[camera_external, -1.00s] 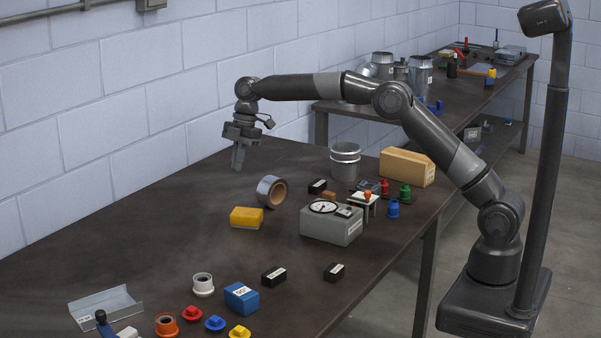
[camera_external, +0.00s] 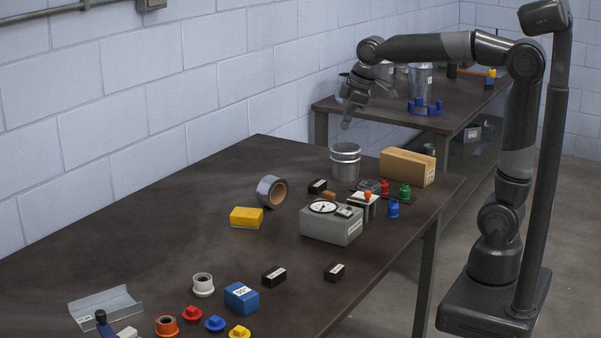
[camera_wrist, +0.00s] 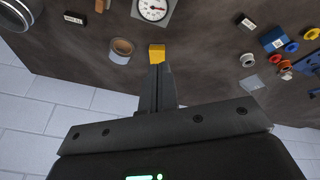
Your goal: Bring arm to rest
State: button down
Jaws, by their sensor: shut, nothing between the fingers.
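My gripper (camera_external: 347,123) hangs in the air over the far end of the near table, its fingers pointing down. In the wrist view, the fingers (camera_wrist: 157,78) are together with nothing between them. The arm is raised and bent, with its forearm reaching left above the tables. In the wrist view a yellow block (camera_wrist: 157,49) shows beyond the fingertips, well below them on the table.
A block wall (camera_external: 150,90) runs along the left.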

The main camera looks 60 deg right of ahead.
jog(key=s+d+f+m+t, duration=0.1)
jog(key=s+d+f+m, duration=0.2)
jog(key=s, duration=0.7)
jog(key=s+d+f+m, duration=0.3)
jog(key=s+f, duration=0.2)
jog(key=s, duration=0.5)
jog(key=shift+s+d+f+m+t+h, duration=0.15)
jog(key=shift+s+m+t+h, duration=0.15)
jog(key=shift+m+t, duration=0.1)
jog(key=c, duration=2.2)
grip_release()
